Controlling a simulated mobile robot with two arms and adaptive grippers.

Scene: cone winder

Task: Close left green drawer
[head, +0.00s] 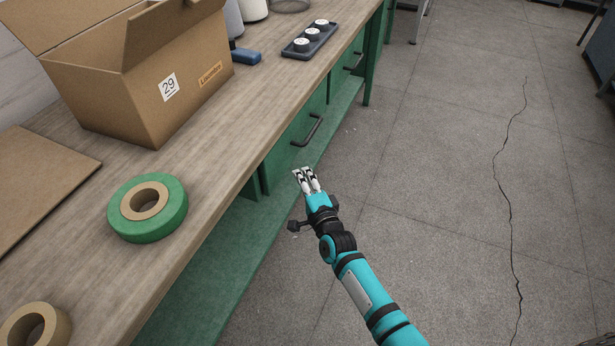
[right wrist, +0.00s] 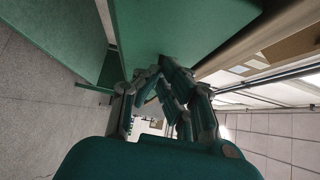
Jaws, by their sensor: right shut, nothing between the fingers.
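The nearer green drawer (head: 289,142), on the left of the two fronts, sits under the wooden worktop in the head view and has a dark bar handle (head: 314,131). I cannot tell whether its front is flush or stands out a little. My right gripper (head: 304,172) is shut and empty, just in front of the drawer's near lower end, below the handle. I cannot tell whether it touches. In the right wrist view, the shut fingers (right wrist: 170,92) show before a broad green panel (right wrist: 175,30). My left gripper is out of view.
A second green drawer (head: 343,76) lies farther along. The worktop (head: 225,135) holds a cardboard box (head: 120,90), green tape roll (head: 172,218), tan roll (head: 55,325) and dark tray (head: 325,42). A green lower shelf (head: 215,270) runs below. The cracked floor at right is clear.

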